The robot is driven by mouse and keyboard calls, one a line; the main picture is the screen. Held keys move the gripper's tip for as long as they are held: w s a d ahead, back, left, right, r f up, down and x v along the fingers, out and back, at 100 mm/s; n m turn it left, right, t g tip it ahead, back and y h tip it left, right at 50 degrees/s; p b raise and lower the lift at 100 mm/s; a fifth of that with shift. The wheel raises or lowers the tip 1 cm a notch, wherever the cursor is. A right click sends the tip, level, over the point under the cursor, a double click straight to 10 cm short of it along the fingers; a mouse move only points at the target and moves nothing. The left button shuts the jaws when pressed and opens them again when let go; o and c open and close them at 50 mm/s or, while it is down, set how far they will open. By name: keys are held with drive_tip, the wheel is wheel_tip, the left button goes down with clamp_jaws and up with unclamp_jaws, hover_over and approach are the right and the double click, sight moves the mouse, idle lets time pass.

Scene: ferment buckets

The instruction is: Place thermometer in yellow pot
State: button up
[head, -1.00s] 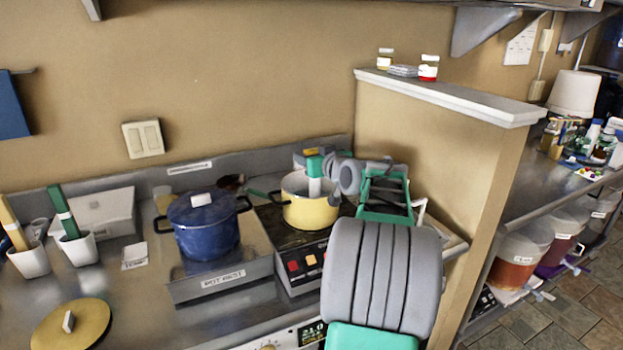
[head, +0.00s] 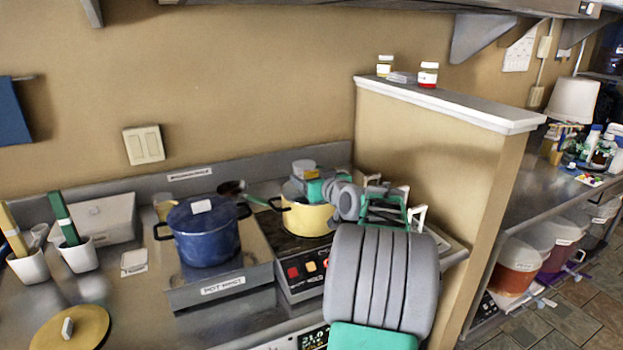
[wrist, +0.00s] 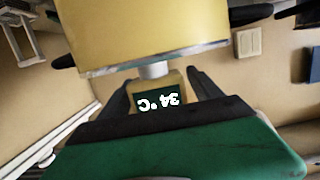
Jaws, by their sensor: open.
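The yellow pot (head: 306,219) stands on the black hot plate in the head view, its rim partly hidden by my arm. In the wrist view the pot (wrist: 160,32) fills the upper part, upside down. The thermometer (wrist: 158,102) has a dark green display reading 34 °C and a short grey stem that meets the pot's rim. Whether its lower end is inside the pot is hidden. My gripper (wrist: 157,82) is open, with one finger on each side of the thermometer's head. In the head view my gripper (head: 303,186) is at the pot's rim, and the thermometer cannot be made out.
A blue lidded pot (head: 206,232) stands on the pot rest left of the hot plate (head: 306,258). A ladle (head: 232,189) lies behind. A half-wall (head: 432,170) rises close on the right. A yellow lid (head: 72,330) lies at the front left.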

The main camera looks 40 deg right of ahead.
drive_tip(key=shift+r, duration=0.2)
drive_tip(key=b+v, duration=0.2)
drive_tip(key=v, duration=1)
idle(1.8)
